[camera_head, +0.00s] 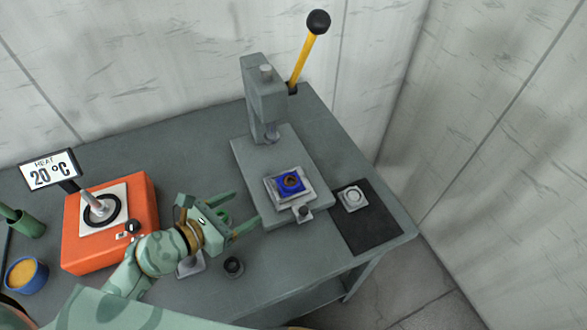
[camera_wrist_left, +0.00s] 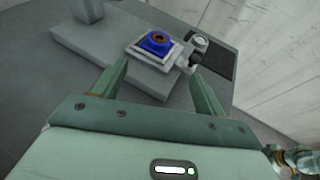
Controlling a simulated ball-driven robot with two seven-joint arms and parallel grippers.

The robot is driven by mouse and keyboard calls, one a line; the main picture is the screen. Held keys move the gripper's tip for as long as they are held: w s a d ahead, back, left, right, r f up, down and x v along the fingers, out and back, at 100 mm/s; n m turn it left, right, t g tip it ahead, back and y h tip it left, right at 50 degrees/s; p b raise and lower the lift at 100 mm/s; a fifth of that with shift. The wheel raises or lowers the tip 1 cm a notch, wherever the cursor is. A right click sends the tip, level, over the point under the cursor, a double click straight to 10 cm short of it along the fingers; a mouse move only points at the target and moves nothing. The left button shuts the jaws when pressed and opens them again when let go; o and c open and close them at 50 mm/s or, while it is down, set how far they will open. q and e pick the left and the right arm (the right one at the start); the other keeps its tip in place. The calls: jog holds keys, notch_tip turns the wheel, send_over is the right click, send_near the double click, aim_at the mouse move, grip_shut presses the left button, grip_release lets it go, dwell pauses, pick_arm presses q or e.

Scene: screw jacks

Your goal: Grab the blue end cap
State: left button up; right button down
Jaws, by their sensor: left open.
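The blue end cap (camera_head: 291,182) has a brownish ring in its middle and sits in a light grey square holder (camera_head: 272,198) on the press base. In the left wrist view the cap (camera_wrist_left: 156,43) is ahead, beyond the fingertips. My left gripper (camera_head: 246,208) is open and empty, to the left of the holder and apart from the cap. Its two fingers also show in the left wrist view (camera_wrist_left: 159,70), pointing towards the holder. A green and dark part of my right arm shows at the lower right of that view; its jaws cannot be made out.
The grey press (camera_head: 262,88) with a yellow, black-knobbed lever (camera_head: 304,55) stands behind the cap. A dark mat (camera_head: 375,225) with a silver square part (camera_head: 352,197) lies to the right. An orange heater (camera_head: 80,235) and a blue cup (camera_head: 40,272) are at left.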

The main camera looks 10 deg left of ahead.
pick_arm(q)
jog(key=b, duration=0.1)
send_near(288, 182)
jog(key=x, duration=0.3)
jog(key=shift+d, duration=0.25)
jog(key=shift+w+d+f, duration=0.2)
jog(key=shift+w+d, duration=0.05)
jog(key=shift+w, duration=0.2)
jog(key=b+x, duration=0.1)
jog(key=x, duration=0.4)
jog(key=shift+w+a+b, duration=0.15)
jog(key=shift+b, duration=0.25)
jog(key=c, duration=1.3)
jog(key=shift+o, duration=0.2)
jog(key=shift+r, duration=0.1)
